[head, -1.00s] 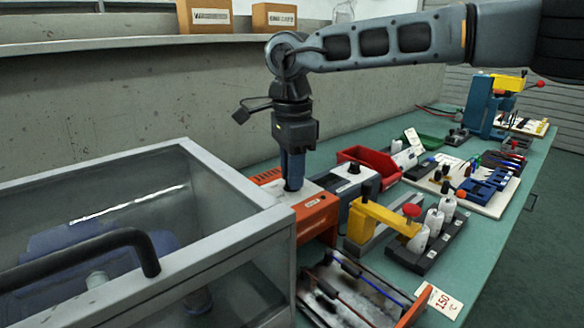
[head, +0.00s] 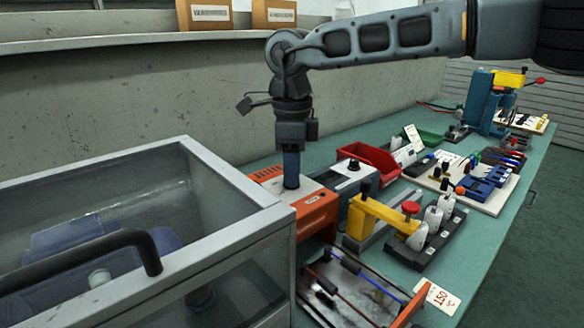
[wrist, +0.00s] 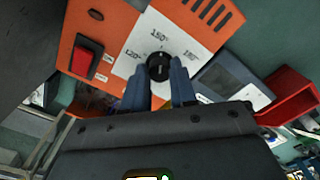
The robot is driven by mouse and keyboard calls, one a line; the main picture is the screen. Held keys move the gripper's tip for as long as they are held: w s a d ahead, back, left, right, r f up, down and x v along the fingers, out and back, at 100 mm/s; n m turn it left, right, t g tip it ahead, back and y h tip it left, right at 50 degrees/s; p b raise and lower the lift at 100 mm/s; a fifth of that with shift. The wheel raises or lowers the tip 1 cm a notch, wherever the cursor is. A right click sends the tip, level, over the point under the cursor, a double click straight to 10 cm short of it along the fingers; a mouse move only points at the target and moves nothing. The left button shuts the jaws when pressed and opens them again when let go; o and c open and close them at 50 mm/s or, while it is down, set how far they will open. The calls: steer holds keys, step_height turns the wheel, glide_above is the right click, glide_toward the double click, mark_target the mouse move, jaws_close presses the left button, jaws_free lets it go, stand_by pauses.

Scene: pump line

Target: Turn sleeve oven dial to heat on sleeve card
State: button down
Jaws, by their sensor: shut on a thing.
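The sleeve oven (head: 318,207) is an orange box on the bench with a white top panel. In the wrist view its top (wrist: 113,30) shows a black dial (wrist: 158,64) with marks reading 120°, 150° and 180° around it. My gripper (wrist: 159,78) points down over the panel, its blue fingers shut on the dial from both sides. The dial's pointer is too small to read. The sleeve card (head: 439,299) lies at the bench's front edge and reads 150 °C in red.
A red rocker switch (wrist: 86,58) sits on the oven beside the dial panel. A red bin (head: 369,159) and a grey unit with a black knob (head: 352,172) stand right of the oven. A glass-sided tank (head: 240,225) is at left, and a yellow clamp (head: 384,213) at right.

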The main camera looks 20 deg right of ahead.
steer(key=shift+d, duration=0.1)
steer(key=c, duration=0.9)
jaws_free()
steer(key=shift+r, duration=0.15)
steer(key=shift+r, duration=3.75)
steer(key=shift+r, duration=0.1)
